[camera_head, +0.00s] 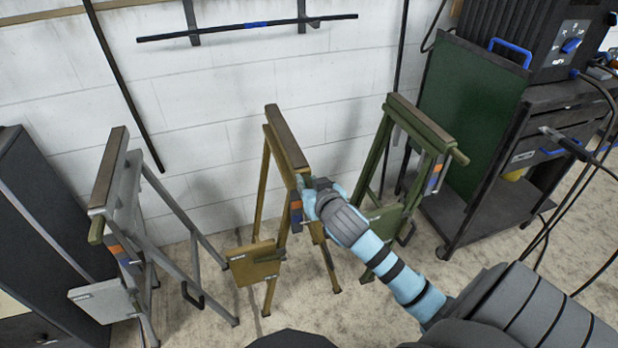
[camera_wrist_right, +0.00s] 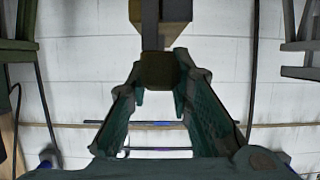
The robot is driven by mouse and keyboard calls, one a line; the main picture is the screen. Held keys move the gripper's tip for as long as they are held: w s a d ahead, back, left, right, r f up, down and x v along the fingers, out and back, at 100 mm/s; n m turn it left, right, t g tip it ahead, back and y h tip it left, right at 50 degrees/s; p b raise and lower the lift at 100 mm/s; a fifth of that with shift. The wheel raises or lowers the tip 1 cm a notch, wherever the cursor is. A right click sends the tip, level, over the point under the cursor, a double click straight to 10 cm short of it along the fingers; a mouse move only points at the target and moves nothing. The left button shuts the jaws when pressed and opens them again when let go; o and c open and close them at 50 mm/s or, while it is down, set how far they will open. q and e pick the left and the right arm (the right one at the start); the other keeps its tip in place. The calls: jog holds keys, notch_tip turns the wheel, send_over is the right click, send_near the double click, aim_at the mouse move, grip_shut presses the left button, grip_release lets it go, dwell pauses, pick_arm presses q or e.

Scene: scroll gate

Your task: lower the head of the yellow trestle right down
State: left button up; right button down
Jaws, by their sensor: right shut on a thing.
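The yellow trestle (camera_head: 265,190) stands upright in the middle of the head view, between a grey and a green one. Its head (camera_head: 286,137) is a brown-topped beam, raised above the splayed legs. A yellow plate (camera_head: 256,264) sits low on its near side. My right gripper (camera_head: 308,188) is at the trestle's right side, just below the near end of the head. In the right wrist view its fingers (camera_wrist_right: 160,74) are closed on a square-ended olive handle (camera_wrist_right: 160,68) of the trestle. In the head view the gripper hides that handle. My left gripper is not in view.
The grey trestle (camera_head: 107,178) stands at left, the green trestle (camera_head: 424,122) close at right, beside my right arm. A dark cart (camera_head: 483,205) with a green panel stands further right. A white wall (camera_head: 225,120) with a dark bar (camera_head: 205,32) is behind.

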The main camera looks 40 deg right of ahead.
jog(key=shift+s+f, duration=0.1)
jog(key=shift+f, duration=1.7)
jog(key=c, duration=1.4)
grip_release()
jog(key=shift+c, duration=0.2)
jog(key=shift+r, duration=0.1)
jog(key=v, duration=1.1)
jog(key=shift+s+a+r, duration=0.15)
jog(key=shift+s+a, duration=0.05)
jog(key=shift+s, duration=0.15)
